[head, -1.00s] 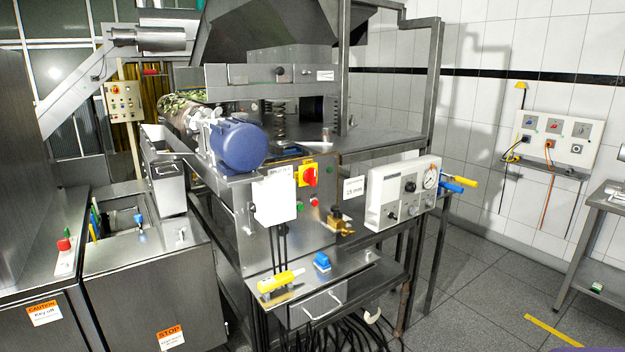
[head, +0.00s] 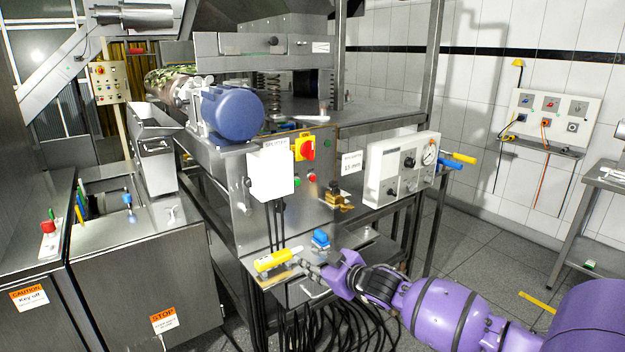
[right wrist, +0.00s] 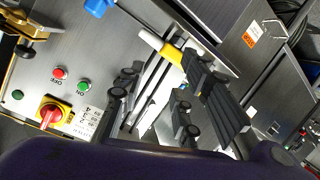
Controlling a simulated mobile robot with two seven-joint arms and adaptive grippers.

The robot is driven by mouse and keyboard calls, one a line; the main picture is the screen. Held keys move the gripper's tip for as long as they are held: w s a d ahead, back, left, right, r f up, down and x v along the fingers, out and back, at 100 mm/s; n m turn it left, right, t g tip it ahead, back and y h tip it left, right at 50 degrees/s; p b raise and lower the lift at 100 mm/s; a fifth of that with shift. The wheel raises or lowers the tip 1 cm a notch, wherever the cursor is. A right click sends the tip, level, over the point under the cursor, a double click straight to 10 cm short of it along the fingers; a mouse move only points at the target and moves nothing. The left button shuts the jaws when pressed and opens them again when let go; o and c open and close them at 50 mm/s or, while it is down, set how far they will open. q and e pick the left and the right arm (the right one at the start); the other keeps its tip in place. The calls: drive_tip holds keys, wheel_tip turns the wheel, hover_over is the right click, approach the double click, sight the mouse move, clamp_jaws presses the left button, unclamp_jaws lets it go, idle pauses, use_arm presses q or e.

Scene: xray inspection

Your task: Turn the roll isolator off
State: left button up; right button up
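The roll isolator looks like the red rotary knob on a yellow plate (head: 304,147), high on the steel panel beside a white label card. It also shows at the lower left of the right wrist view (right wrist: 50,115). Its labels are too small to read for the position. My right gripper (head: 306,267) is below the isolator, in front of the lower shelf, apart from the knob. In the right wrist view the right gripper's dark fingers (right wrist: 160,85) are spread with nothing held between them. My left gripper is not in view.
A yellow-handled tool (head: 276,261) lies on the lower shelf close to my right gripper; contact is unclear. A blue knob (head: 320,238) stands behind it. Green and red buttons (head: 311,178) and a brass valve (head: 338,198) are near the isolator. Black cables hang below.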

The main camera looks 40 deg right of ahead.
drive_tip(key=w+d+r+m+t, duration=0.1)
drive_tip(key=w+d+r, duration=0.25)
drive_tip(key=r, duration=0.45)
drive_tip(key=w+d+r+t, duration=0.1)
drive_tip(key=w+d+r, duration=0.25)
drive_tip(key=r, duration=0.45)
drive_tip(key=m+t+h, duration=0.1)
drive_tip(key=m, duration=0.3)
approach(313, 151)
drive_tip(key=shift+w+a+b, duration=0.1)
drive_tip(key=shift+w+b, duration=0.65)
drive_tip(key=shift+w, duration=3.5)
drive_tip(key=shift+f, duration=0.1)
clamp_jaws()
